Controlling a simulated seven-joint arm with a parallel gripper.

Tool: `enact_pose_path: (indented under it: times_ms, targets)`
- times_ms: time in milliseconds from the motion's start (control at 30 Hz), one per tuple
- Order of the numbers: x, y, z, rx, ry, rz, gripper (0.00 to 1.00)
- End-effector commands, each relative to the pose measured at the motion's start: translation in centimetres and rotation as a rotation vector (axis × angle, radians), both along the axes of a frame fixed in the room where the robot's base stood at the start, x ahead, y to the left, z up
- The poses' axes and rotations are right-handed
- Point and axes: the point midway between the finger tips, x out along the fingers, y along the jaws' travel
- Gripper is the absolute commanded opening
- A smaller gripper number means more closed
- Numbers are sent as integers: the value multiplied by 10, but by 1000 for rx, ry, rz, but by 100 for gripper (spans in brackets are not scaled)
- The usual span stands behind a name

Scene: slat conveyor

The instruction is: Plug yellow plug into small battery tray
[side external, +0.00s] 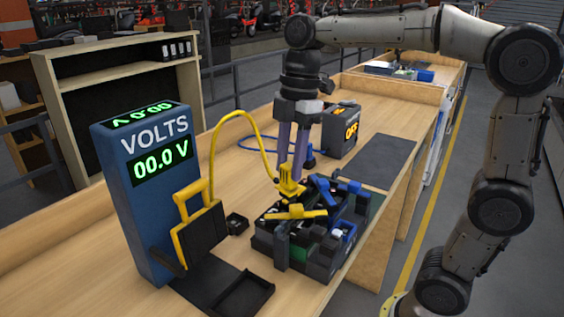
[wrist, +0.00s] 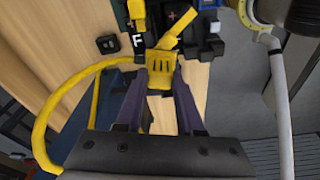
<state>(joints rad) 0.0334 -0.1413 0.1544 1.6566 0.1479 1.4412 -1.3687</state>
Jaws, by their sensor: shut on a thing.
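My gripper (side external: 290,178) points down and is shut on the yellow plug (side external: 291,189), which trails a yellow cable. In the wrist view the yellow plug (wrist: 160,63) sits between the purple fingertips (wrist: 160,75). It is at the back left edge of a dark cluster of battery holders (side external: 318,255) with blue and yellow parts. I cannot tell whether the plug touches the cluster. A small black tray (side external: 237,222) stands apart on the bench, left of the cluster; it also shows in the wrist view (wrist: 106,44). I cannot tell which holder is the small battery tray.
A blue meter (side external: 145,190) reading 00.0 V stands at left, with a yellow-handled black piece (side external: 200,232) beside it. A flat black tray (side external: 245,296) lies in front. A dark box (side external: 340,130) marked OFF stands behind. The yellow cable (side external: 238,112) arches left of my gripper.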

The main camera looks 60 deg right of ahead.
Motion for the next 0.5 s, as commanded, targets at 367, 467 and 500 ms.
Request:
enact_pose_path:
  times_ms: [367, 467, 500]
  targets:
    - [0, 0, 0, -1, -2, -466, 0]
    - [0, 1, 0, -1, -2, -584, 0]
    - [0, 1, 0, -1, -1, -631, 0]
